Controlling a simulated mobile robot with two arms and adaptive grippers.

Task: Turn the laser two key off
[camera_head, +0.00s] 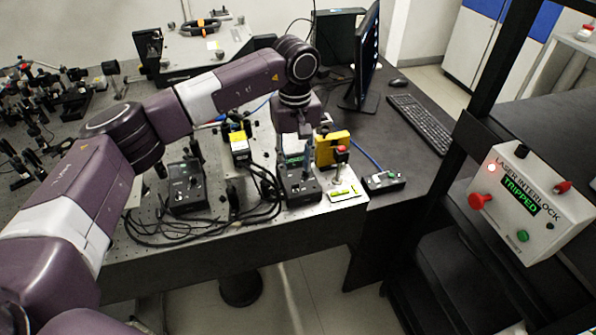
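Two black control boxes stand near the front edge of the optical bench. The left one (184,192) has a small panel with knobs. The right one (301,192) is directly below my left gripper (305,166). My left gripper points down, with its tips at or just above the back of the right box. The fingers are small and dark against the box, so I cannot tell whether they are open or touch it. The laser two key cannot be made out, and no box label is readable. My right gripper is not in view.
Black cables (175,232) lie between the boxes. A white laser interlock box (530,205) reads TRIPPED. A monitor (366,55) and keyboard (428,120) are behind.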

